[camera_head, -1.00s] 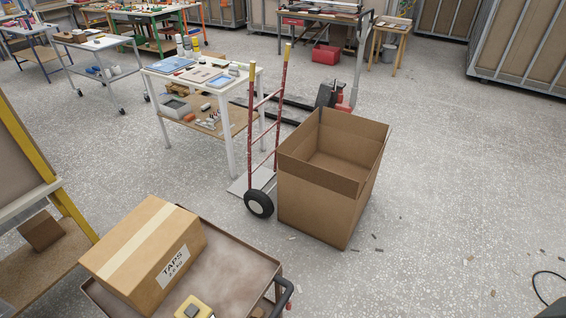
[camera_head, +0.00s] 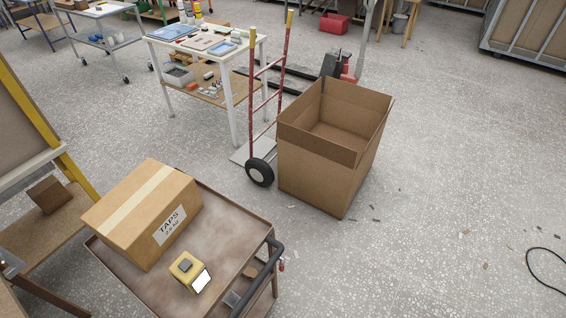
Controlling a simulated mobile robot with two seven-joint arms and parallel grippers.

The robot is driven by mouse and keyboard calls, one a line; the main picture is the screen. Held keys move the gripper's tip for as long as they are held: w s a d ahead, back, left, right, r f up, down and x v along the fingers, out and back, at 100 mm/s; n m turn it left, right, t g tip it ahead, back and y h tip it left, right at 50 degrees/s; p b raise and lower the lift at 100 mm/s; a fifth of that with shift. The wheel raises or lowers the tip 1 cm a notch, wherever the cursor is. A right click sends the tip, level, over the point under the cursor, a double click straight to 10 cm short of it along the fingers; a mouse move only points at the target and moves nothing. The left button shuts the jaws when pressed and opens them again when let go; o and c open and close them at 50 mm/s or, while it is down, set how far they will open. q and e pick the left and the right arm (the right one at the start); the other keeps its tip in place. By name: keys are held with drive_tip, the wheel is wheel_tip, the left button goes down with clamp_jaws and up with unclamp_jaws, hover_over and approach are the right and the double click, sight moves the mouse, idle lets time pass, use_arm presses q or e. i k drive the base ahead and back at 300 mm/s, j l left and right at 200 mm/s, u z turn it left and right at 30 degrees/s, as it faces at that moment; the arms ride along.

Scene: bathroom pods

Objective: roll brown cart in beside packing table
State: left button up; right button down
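The brown cart (camera_head: 227,222) stands at the lower left and centre, with a flat brown top, raised rims and a dark push handle (camera_head: 262,280) at its right end. A taped carton labelled TAPS (camera_head: 145,215) and a yellow device with a white label (camera_head: 189,271) sit on it. A bench with a yellow upright (camera_head: 82,180) and a wooden lower shelf is close to the cart's left side. A white table (camera_head: 206,50) with trays stands farther back. I cannot tell which is the packing table. Neither of my grippers shows.
A big open cardboard box (camera_head: 330,165) stands beyond the cart, beside a red hand truck (camera_head: 262,120). A pallet jack (camera_head: 335,70) is behind them. The floor (camera_head: 440,180) on the right is mostly clear, with small scraps and a black cable (camera_head: 540,265).

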sight(225, 236)
drive_tip(key=j+z, duration=0.35)
drive_tip(key=j, duration=0.2)
drive_tip(key=k+j+z, duration=0.25)
drive_tip(key=k+j, duration=0.45)
drive_tip(key=k, duration=0.15)
drive_tip(key=k+j, duration=0.2)
drive_tip(key=k, duration=0.35)
